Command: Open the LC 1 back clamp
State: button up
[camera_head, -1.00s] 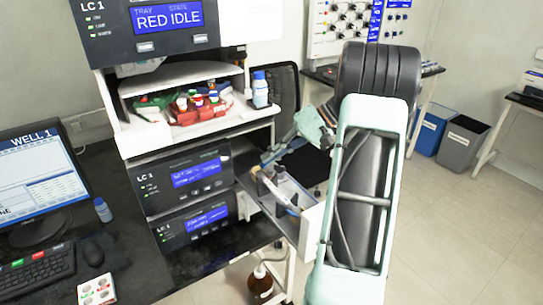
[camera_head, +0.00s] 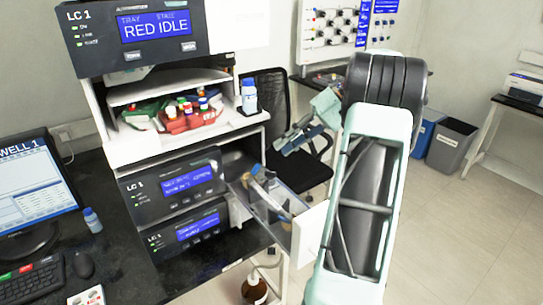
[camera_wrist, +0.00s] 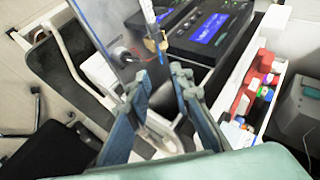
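The LC 1 stack has an open column drawer (camera_head: 309,232) pulled out to the right from its middle unit. Inside lies a column with tan and blue fittings (camera_head: 258,188); I cannot tell the back clamp apart or whether it is open. In the wrist view a yellow and blue fitting (camera_wrist: 153,32) shows at the clear drawer wall, beyond the fingertips. My gripper (camera_head: 297,138) is above and behind the drawer, in front of the chair. In the wrist view its blue fingers (camera_wrist: 160,76) are apart with nothing held between them.
The LC 1 middle unit (camera_head: 172,187) is left of the drawer. A black chair (camera_head: 275,90) stands behind my gripper. A brown bottle (camera_head: 254,289) sits below the drawer.

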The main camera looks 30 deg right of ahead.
jog(key=shift+v, duration=1.55)
